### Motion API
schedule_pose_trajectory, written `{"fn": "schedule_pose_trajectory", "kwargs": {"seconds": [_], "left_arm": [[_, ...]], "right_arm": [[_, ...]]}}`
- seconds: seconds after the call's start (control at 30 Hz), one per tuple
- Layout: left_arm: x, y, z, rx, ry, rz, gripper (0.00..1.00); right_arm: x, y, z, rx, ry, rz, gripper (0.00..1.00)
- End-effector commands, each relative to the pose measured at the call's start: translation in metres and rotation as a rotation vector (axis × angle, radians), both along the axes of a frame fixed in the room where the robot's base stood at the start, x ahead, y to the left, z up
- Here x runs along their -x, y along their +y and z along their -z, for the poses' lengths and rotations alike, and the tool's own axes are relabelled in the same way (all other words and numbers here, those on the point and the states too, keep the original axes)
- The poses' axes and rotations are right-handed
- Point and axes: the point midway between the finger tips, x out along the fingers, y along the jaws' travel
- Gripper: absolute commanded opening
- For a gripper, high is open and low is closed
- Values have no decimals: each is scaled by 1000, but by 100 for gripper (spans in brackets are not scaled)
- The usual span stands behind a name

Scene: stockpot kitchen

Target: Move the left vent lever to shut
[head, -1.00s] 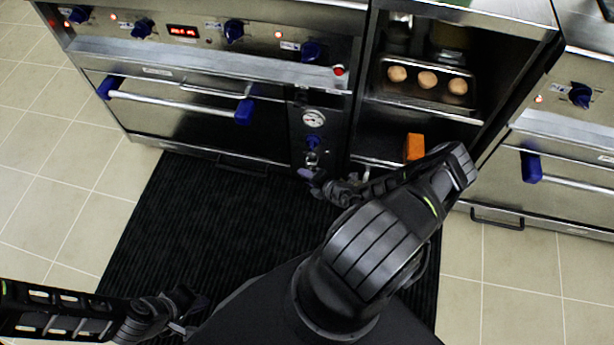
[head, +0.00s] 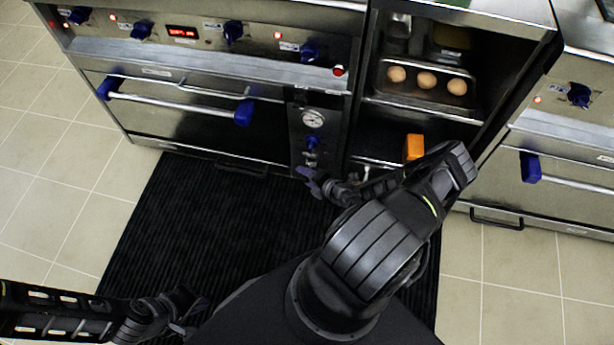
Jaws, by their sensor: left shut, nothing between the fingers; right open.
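A narrow panel between the left oven and the open cabinet carries a round gauge, a blue knob or lever (head: 312,142), and a small metal fitting just below it. I cannot tell for sure which part is the left vent lever or how it is set. My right gripper (head: 311,177) is open at the foot of this panel, just below the blue part. It partly hides the panel's lower end, and I cannot tell whether it touches anything. My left gripper (head: 192,314) is shut and empty, low over the black mat, far from the panel.
The left oven's door bar (head: 180,103) sticks out left of the panel. The black mat (head: 200,220) in front is clear.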

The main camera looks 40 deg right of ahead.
Motion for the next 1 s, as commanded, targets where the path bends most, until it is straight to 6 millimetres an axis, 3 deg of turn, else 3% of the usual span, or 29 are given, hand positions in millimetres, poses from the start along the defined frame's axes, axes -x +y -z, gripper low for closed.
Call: {"fn": "schedule_pose_trajectory", "kwargs": {"seconds": [0.5,1.0], "left_arm": [[0,0,-20,0,0,1,0],[0,0,-20,0,0,1,0]], "right_arm": [[57,-2,-41,2,1,3,50],[63,-1,-44,1,0,1,50]]}}
